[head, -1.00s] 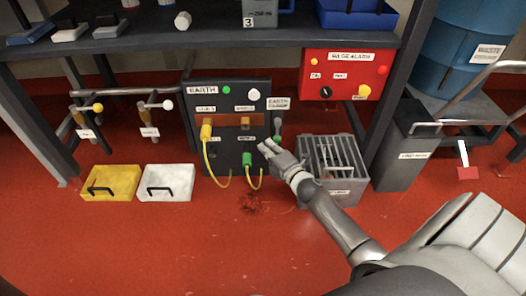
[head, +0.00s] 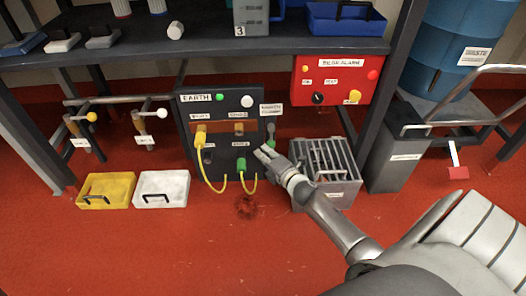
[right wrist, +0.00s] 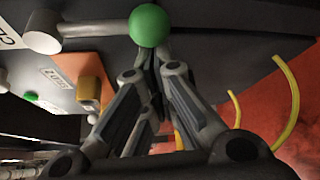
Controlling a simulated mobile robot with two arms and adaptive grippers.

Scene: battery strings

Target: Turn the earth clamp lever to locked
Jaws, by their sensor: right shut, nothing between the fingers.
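The earth clamp lever is on the right edge of the dark EARTH panel (head: 225,165). Its green ball knob (head: 270,143) hangs below a grey pivot, under the clamp label (head: 271,110). In the right wrist view the green ball (right wrist: 148,25) stands at the end of a grey rod, just beyond my fingertips. My right gripper (head: 262,151) is shut and empty, close below the knob; I cannot tell if it touches. It also shows in the right wrist view (right wrist: 154,60). My left gripper is not in view.
Yellow cables (head: 208,172) with yellow and green plugs loop from the panel front. A grey slotted crate (head: 325,195) stands right of the panel. A red alarm box (head: 338,88) hangs above it. Yellow (head: 92,203) and white trays (head: 147,202) lie left on the red floor.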

